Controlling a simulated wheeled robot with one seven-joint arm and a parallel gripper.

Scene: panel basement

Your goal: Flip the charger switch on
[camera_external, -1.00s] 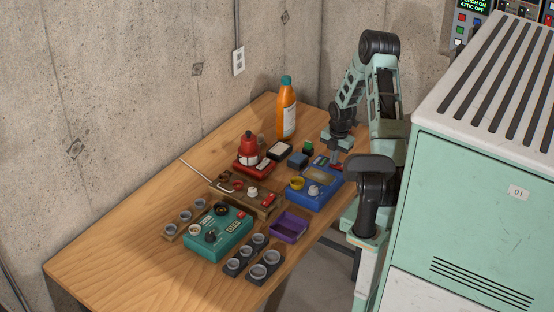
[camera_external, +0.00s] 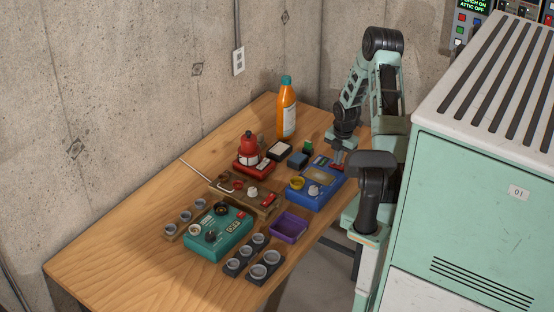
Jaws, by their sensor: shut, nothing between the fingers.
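A blue device (camera_external: 315,198) sits near the table's right edge, with a tan panel, a yellow round part, a pale knob and small red parts at its far end. A teal device (camera_external: 236,228) with dark and pale knobs sits nearer the front left. A brown wooden box (camera_external: 240,200) with a red part lies between them. No readable label tells which is the charger.
A purple tray (camera_external: 288,228) and a dark holder with round cups (camera_external: 235,264) are in front. A red device (camera_external: 249,160), an orange bottle (camera_external: 286,110) and small boxes stand behind. The wooden table's (camera_external: 110,255) front left is clear. A green cabinet (camera_external: 470,210) stands at the right.

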